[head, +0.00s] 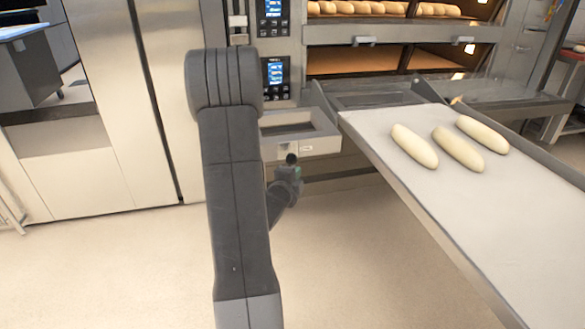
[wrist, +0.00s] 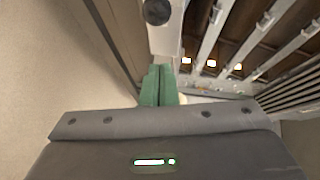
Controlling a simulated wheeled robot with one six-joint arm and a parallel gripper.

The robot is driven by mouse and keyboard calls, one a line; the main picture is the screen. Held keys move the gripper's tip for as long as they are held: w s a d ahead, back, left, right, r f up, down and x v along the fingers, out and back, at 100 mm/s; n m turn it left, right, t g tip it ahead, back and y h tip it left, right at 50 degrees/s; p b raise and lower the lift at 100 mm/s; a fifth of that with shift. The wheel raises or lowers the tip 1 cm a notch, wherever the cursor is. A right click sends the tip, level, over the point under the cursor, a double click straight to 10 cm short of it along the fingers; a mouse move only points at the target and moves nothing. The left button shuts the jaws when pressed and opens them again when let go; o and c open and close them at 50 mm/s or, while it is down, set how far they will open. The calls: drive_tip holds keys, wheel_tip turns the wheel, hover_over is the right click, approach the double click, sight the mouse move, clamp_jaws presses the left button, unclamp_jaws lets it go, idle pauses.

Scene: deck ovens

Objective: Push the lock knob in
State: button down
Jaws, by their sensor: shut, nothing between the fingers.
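The lock knob is a round black knob. In the head view the knob (head: 291,159) shows at the lower edge of a pale drawer front, just above my gripper. In the wrist view the knob (wrist: 156,12) is at the top centre, on a narrow pale face beyond the fingertips. My gripper (head: 296,173) is partly hidden behind my own arm in the head view. In the wrist view its green fingers (wrist: 158,72) are together, with nothing held. A gap shows between the fingertips and the knob. How far the knob sticks out is hard to tell.
The drawer (head: 318,144) stands open below the oven control panels. A loading board (head: 400,165) with three pale loaves slopes out at the right. Deck ovens with bread (head: 385,9) are behind. Tall pale cabinet doors (head: 130,80) are at the left. The floor in front is clear.

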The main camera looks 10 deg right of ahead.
sight(292, 159)
drive_tip(key=w+f, duration=0.1)
drive_tip(key=w, duration=0.5)
drive_tip(key=shift+d+b, duration=0.25)
drive_tip(key=shift+b, duration=0.05)
drive_tip(key=shift+f, duration=0.1)
drive_tip(key=shift+w+b, duration=0.3)
drive_tip(key=shift+w, duration=1.1)
drive_tip(key=shift+w+a+r, duration=0.1)
drive_tip(key=shift+r, duration=0.15)
